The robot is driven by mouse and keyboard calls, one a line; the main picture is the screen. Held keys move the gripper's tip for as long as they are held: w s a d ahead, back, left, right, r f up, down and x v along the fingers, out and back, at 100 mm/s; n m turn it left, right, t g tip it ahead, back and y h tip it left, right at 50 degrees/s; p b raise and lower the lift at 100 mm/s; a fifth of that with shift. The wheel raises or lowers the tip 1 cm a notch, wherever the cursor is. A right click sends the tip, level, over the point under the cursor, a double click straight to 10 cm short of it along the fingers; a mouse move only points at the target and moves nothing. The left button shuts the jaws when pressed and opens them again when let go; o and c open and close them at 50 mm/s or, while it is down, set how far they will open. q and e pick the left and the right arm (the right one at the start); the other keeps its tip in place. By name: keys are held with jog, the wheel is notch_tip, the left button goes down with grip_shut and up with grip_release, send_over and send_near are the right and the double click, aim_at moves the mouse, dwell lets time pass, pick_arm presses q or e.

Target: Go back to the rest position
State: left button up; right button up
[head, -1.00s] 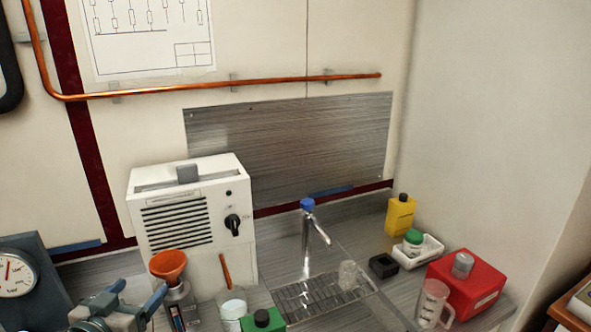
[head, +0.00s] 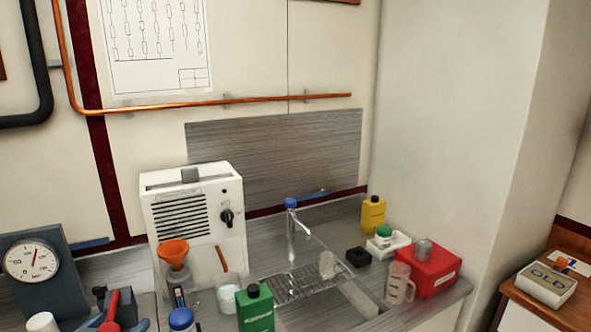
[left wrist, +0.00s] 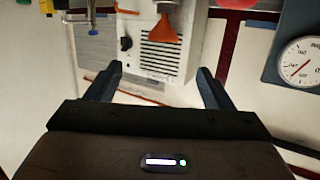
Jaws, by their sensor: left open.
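My left gripper (left wrist: 160,78) shows in the left wrist view with its two dark fingers spread apart. Nothing is between the fingers. That view is upside down: beyond the fingers are the white vented unit (left wrist: 160,45) and the orange funnel (left wrist: 166,28). In the head view I cannot make out the left gripper clearly among the things at the bottom left edge. My right gripper is in neither view.
The counter holds a gauge (head: 33,262), a white vented unit (head: 195,215), a green container (head: 255,310), a tap (head: 291,220), a yellow bottle (head: 373,215), a red box (head: 430,270) and a clear jug (head: 398,285). A copper pipe (head: 230,101) crosses the wall.

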pick_arm(q)
jog(key=s+f+g, duration=0.2)
jog(key=s+f, duration=0.1)
jog(key=f, duration=0.2)
jog(key=s+f+g+y, duration=0.1)
jog(key=s+f+g, duration=0.1)
jog(key=f, duration=0.4)
jog(key=s+d+f+g+y, duration=0.1)
jog(key=s+f+g, duration=0.1)
jog(key=f, duration=0.3)
jog(key=shift+s+d+f+n+g, duration=0.1)
jog(key=shift+s+f+n+g, duration=0.25)
jog(key=shift+s, duration=0.5)
jog(key=s+d+f+m+g+h, duration=0.2)
jog(key=s+d+f+g, duration=0.3)
jog(key=s+d+f, duration=0.4)
jog(key=a+f+g, duration=0.1)
jog(key=a+f, duration=0.1)
jog(key=f, duration=1.2)
jog(key=a+f+g, duration=0.1)
jog(key=a+f, duration=0.1)
jog(key=f, duration=1.1)
jog(key=s+a+f, duration=0.1)
jog(key=s+f, duration=1.8)
jog(key=f, duration=0.2)
jog(key=shift+f+g, duration=0.25)
jog(key=shift+g, duration=0.1)
jog(key=shift+s+a+n, duration=0.1)
jog(key=shift+n, duration=0.15)
